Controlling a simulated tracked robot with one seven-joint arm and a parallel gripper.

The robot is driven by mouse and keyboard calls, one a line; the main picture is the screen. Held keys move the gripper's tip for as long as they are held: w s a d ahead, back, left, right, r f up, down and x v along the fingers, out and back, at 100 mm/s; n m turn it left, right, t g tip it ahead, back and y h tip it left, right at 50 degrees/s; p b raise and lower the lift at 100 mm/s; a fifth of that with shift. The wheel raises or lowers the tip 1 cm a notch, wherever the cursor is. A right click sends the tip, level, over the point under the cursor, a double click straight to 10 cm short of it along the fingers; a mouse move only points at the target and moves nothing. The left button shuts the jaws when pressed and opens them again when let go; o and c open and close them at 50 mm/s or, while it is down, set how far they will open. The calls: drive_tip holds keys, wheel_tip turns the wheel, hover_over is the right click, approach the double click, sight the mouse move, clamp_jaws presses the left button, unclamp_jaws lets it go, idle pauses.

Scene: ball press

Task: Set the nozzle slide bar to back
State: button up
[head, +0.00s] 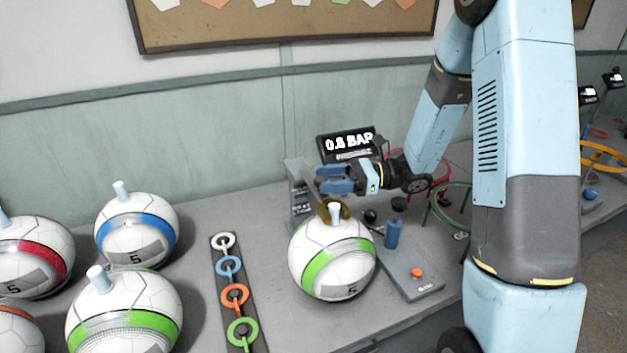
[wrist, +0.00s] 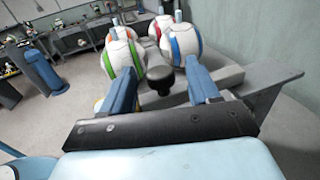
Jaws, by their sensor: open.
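My gripper (head: 338,180) is open above the back of the press station in the head view. In the wrist view its two blue fingers (wrist: 164,82) stand apart on either side of a dark round knob (wrist: 160,77). This knob appears to be the handle of the nozzle slide bar; contact with the fingers cannot be told. In the head view the gripper covers most of the slide. A brassy part (head: 325,212) shows below it, beside the pale plug of a green-striped ball (head: 318,274). The slide's exact position cannot be told.
A display (head: 347,144) reading about 0.8 BAR stands behind the gripper. A blue cylinder (head: 393,234) and an orange button (head: 417,272) are right of the ball. A strip of coloured rings (head: 232,296) and several plugged balls (head: 137,227) are to the left.

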drive_tip(key=shift+s+a, duration=0.15)
drive_tip(key=shift+a, duration=0.85)
drive_tip(key=shift+s+a, duration=0.15)
drive_tip(key=shift+a, duration=0.85)
clamp_jaws()
